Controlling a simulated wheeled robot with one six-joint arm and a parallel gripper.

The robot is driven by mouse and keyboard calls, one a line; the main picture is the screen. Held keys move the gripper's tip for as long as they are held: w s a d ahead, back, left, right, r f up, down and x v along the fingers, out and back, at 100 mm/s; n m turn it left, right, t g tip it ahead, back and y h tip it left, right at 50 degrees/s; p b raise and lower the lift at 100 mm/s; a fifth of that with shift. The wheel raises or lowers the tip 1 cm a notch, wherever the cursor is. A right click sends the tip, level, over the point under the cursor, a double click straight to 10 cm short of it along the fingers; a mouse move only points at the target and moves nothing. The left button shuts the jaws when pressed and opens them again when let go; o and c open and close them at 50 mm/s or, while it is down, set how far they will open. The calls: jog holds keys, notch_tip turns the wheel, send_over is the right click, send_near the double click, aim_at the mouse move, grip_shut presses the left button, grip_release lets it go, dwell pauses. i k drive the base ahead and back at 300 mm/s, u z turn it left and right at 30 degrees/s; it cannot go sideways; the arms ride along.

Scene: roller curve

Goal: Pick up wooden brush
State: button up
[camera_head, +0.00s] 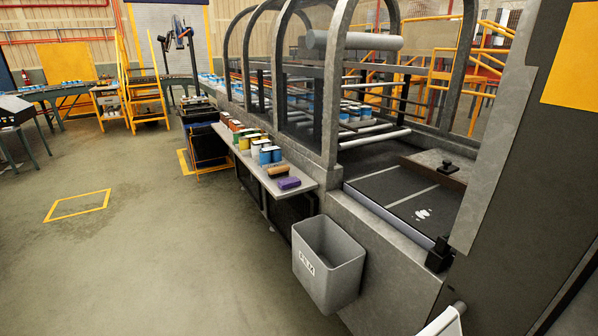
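A small brown block-shaped thing (278,171), which looks like the wooden brush, lies near the front end of a narrow grey side shelf (300,178). It is small in the picture, and I cannot make out bristles. A purple block (289,183) lies just in front of it, close to the shelf's end. My gripper does not show in this view, so I cannot see whether it is open or shut.
Several cans (265,153) stand behind the brown thing on the shelf. A grey bin (328,262) stands below the shelf's end. The conveyor frame (335,100) rises along the right. A dark cart (205,135) is farther back. The floor at left is open.

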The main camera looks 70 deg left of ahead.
aim_at(280, 171)
jog(key=u, duration=2.6)
